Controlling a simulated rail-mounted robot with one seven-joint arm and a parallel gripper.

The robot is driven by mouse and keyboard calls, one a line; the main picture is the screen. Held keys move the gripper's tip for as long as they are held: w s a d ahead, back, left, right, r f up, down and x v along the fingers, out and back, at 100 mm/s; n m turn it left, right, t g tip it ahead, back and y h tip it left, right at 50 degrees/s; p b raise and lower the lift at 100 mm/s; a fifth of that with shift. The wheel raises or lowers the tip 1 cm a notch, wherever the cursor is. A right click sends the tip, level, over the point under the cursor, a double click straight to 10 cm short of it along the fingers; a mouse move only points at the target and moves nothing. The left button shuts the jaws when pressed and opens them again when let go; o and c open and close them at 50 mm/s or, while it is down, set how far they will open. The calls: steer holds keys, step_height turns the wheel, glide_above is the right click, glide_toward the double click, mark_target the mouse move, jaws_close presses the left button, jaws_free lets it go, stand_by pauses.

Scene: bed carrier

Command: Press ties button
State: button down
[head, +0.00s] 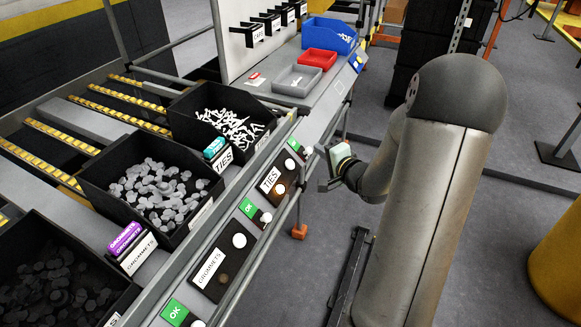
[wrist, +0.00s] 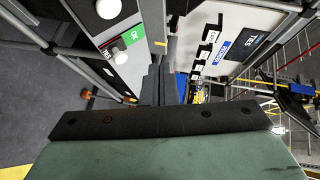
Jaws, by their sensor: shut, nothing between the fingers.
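The TIES panel (head: 270,180) is a dark plate on the sloping front rail in the head view. It has a white label, a white button (head: 290,164) at its upper end and an orange-lit button (head: 279,189) at its lower right. My gripper (head: 334,170) is to the right of this panel, apart from it, and its fingertips are hard to make out there. In the wrist view my gripper (wrist: 160,82) shows dark fingers closed together with nothing between them. A green OK label (wrist: 130,37) and a white button (wrist: 119,57) lie to their left.
Below the TIES panel are a green OK label (head: 248,208) and the GROMMETS panel (head: 209,267). A black bin of white ties (head: 215,118) and a bin of grey grommets (head: 155,190) stand behind the rail. Grey, red and blue trays sit farther back.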

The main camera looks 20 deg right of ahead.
mark_target(290, 159)
steer(key=w+a+f+b, duration=0.4)
steer(key=f+b, duration=0.2)
steer(key=b, duration=0.1)
steer(key=shift+w+a, duration=0.2)
steer(key=shift+a, duration=0.05)
steer(key=shift+f, duration=0.15)
stand_by(1.9)
steer(key=shift+w+a+f, duration=0.2)
steer(key=shift+f, duration=0.05)
steer(key=shift+w+a+f+b, duration=0.2)
steer(key=shift+w+f+b, duration=0.05)
steer(key=shift+f+b, duration=0.1)
stand_by(0.8)
steer(key=shift+r, duration=0.1)
steer(key=shift+s+d+r+p, duration=0.45)
steer(key=shift+r+p, duration=0.1)
steer(key=shift+p, duration=0.25)
